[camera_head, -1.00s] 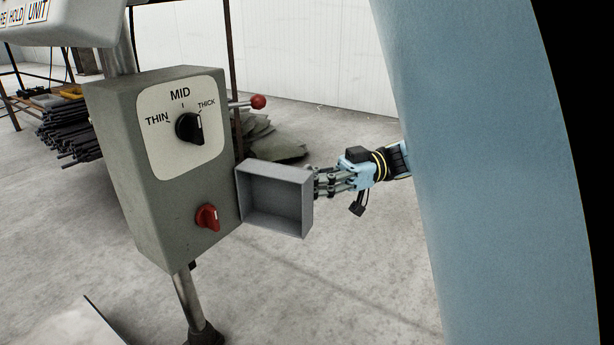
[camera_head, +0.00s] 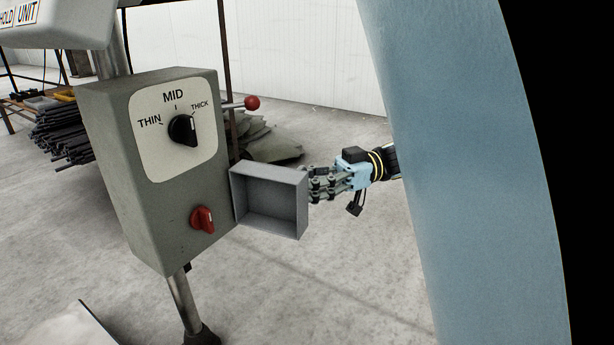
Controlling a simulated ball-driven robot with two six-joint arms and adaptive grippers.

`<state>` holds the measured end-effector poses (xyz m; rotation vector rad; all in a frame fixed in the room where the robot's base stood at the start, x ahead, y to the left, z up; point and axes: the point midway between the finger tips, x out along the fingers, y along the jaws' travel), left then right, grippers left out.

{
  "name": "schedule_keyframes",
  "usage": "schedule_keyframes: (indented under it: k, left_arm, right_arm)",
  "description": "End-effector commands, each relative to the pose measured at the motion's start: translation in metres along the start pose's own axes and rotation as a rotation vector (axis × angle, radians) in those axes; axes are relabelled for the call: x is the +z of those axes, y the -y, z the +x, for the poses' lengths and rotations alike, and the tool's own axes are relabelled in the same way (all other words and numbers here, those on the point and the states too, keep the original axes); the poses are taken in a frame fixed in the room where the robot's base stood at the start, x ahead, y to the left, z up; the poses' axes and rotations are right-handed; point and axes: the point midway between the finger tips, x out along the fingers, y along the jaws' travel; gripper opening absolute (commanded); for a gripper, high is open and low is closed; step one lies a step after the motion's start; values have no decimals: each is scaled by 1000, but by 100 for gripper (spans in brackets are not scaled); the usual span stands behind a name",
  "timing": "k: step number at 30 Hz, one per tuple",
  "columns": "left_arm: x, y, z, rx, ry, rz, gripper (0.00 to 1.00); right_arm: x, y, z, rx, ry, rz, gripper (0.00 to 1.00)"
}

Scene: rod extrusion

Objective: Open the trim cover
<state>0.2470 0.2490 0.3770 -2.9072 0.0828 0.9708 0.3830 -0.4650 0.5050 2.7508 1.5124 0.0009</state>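The trim cover (camera_head: 268,180) is a grey, shallow box-shaped lid. It stands swung open at the right side of the grey control box (camera_head: 115,150), with its hollow inside facing me. A red knob (camera_head: 203,219) on the lower front of the control box is uncovered. My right gripper (camera_head: 313,186) is at the right edge of the cover, with its fingertips close to or touching the outer wall. The fingertips are partly hidden and small, so their opening is unclear. My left gripper is not in view.
A black selector (camera_head: 183,130) marked THIN, MID, THICK sits above the red knob. A red-tipped lever (camera_head: 251,103) sticks out behind the box. My large blue arm link fills the right side. The floor below the cover is clear.

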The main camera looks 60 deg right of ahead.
Motion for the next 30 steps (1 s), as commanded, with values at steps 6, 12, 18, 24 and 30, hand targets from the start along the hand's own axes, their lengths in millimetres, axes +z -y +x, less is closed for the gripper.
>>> schedule_keyframes:
  k: [6, 12, 18, 24, 30]
  left_arm:
    - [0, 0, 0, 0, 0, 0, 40]
    - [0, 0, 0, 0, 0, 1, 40]
    - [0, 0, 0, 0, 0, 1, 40]
    - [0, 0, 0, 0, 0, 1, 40]
    - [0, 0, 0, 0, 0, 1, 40]
  right_arm:
    - [1, 0, -27, 2, 5, 1, 34]
    - [1, -1, -74, 6, 3, 0, 34]
    - [0, -1, -108, 5, 1, -3, 34]
    - [0, 0, -121, 3, 1, 0, 34]
    - [0, 1, -122, 3, 1, 1, 34]
